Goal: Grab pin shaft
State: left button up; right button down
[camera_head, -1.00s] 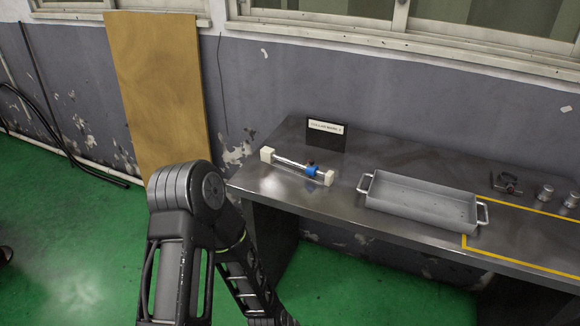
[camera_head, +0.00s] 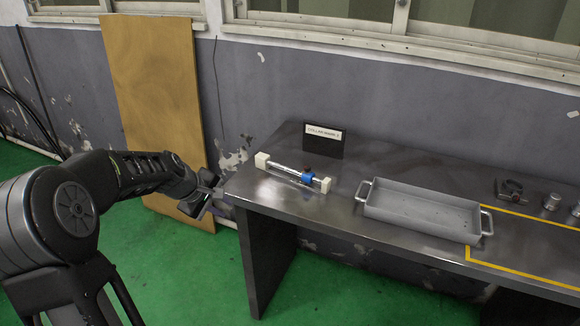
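A silver rod (camera_head: 284,168), which looks like the pin shaft, lies across two white end blocks near the left end of the dark metal table (camera_head: 345,200). A blue part (camera_head: 307,178) with a dark reddish piece behind it sits on the rod near its right end. My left gripper (camera_head: 208,194) is just off the table's left edge, left of the rod and apart from it. Its fingers look spread, with nothing between them. My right gripper is not in view.
A grey tray (camera_head: 372,209) with two handles stands right of the rod. A small dark sign (camera_head: 324,141) stands behind it. A dark clamp-like part (camera_head: 510,191) and silver cylinders (camera_head: 551,202) are at the far right, near a yellow outline. A wooden board (camera_head: 150,80) leans on the wall.

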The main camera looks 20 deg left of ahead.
aim_at(263, 161)
jog(key=i+l, duration=0.1)
jog(key=i, duration=0.75)
